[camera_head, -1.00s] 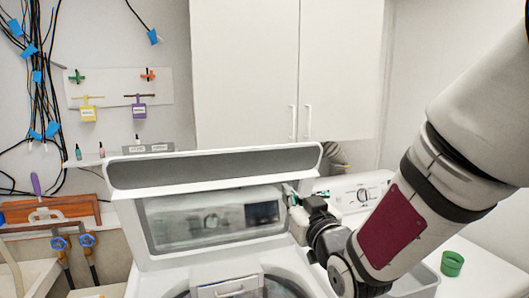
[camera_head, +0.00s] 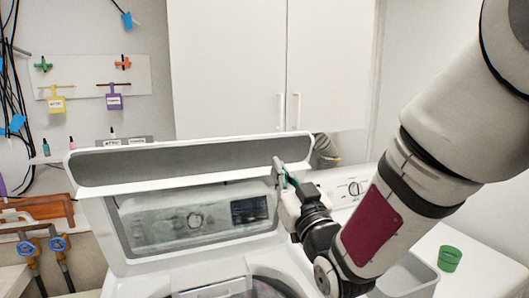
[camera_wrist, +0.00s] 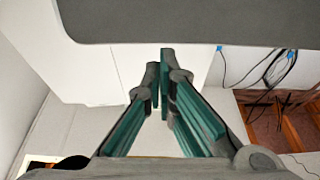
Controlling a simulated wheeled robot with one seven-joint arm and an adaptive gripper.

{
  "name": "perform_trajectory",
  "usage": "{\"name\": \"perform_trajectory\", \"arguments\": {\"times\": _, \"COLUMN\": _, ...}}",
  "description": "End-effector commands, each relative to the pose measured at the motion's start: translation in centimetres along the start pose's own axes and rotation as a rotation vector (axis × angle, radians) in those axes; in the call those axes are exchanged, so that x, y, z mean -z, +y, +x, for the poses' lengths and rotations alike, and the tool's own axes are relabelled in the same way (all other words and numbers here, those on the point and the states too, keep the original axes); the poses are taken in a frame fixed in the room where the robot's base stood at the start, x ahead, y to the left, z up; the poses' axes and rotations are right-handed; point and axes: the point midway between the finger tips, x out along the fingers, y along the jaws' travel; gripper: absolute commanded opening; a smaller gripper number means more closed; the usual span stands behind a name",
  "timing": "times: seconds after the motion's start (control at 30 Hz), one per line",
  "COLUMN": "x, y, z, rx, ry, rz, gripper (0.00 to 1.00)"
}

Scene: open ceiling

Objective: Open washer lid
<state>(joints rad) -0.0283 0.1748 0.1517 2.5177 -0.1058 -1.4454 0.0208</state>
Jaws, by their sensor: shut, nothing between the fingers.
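The washer lid (camera_head: 92,187) is raised and stands steeply tilted at the back of the white washer. It has a grey front band and a glass pane through which a dial and dark display show. My gripper (camera_head: 281,172) is at the lid's right end, just below its top corner; whether it touches the lid is unclear. In the wrist view the gripper's green-sided fingers (camera_wrist: 160,62) are together and empty. The lid's grey face (camera_wrist: 190,22) fills the top of that view. The washer's opening (camera_head: 262,286) shows at the bottom, partly cut off.
A second white machine with a dial (camera_head: 353,188) stands to the right, with a green cup (camera_head: 450,258) and a grey bin (camera_head: 410,275) near it. White cabinets (camera_head: 230,75) are behind the lid. Blue valves (camera_head: 58,244) and pipes are at left.

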Motion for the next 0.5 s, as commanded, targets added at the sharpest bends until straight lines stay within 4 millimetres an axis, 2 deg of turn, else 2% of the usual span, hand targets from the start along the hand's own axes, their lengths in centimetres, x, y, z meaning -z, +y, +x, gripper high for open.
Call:
{"name": "perform_trajectory", "arguments": {"times": 0.3, "x": 0.4, "y": -0.1, "z": 6.1, "rx": 0.001, "ry": 0.000, "rz": 0.002, "gripper": 0.00}}
{"name": "perform_trajectory", "arguments": {"times": 0.5, "x": 0.3, "y": -0.1, "z": 8.8, "rx": 0.001, "ry": 0.001, "rz": 0.001, "gripper": 0.00}}
